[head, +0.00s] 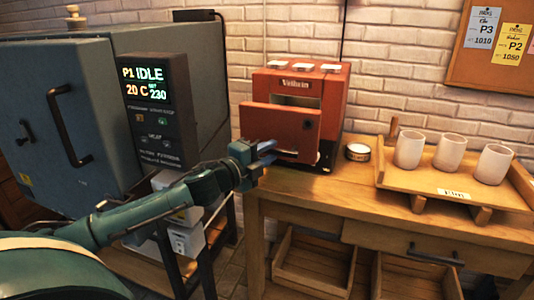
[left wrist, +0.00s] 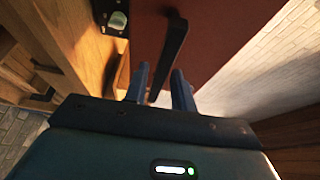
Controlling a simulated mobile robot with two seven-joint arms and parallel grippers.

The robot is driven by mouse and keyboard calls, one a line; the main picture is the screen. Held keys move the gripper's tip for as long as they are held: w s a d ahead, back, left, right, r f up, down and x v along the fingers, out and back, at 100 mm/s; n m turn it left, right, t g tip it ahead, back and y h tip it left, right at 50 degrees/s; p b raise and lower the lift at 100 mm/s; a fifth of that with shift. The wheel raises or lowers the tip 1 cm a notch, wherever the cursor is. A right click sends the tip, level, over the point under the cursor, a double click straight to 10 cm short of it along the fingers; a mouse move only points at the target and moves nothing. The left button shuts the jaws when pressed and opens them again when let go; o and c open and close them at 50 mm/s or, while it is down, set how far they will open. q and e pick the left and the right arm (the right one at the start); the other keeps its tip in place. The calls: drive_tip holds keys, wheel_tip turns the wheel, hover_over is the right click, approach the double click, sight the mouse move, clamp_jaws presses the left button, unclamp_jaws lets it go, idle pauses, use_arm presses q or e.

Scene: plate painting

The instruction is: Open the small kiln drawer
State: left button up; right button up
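The small red kiln (head: 330,92) stands on the wooden table against the brick wall. Its red front panel (head: 285,127) stands out from the body, and a pale opening shows above and behind it. In the left wrist view, the panel (left wrist: 230,40) has a dark bar handle (left wrist: 174,45). My left gripper (head: 266,152) is at the panel's lower left. Finger contact is partly hidden. My right gripper is not in view.
A large grey-blue kiln (head: 65,120) with a control display fills the left. Right of the small kiln are a round tin (head: 357,152) and a wooden tray (head: 400,181) with three pale cups. The table front (head: 340,205) is clear.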

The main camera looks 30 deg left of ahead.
use_arm(q)
drive_tip(key=shift+o, duration=0.8)
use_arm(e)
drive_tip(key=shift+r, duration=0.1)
use_arm(q)
drive_tip(key=shift+s+a+f, duration=0.1)
drive_tip(key=shift+s+f, duration=0.05)
drive_tip(key=shift+s, duration=0.25)
drive_tip(key=s+a, duration=0.2)
drive_tip(key=s, duration=1)
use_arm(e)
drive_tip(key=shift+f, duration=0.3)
use_arm(q)
drive_tip(key=shift+s, duration=0.1)
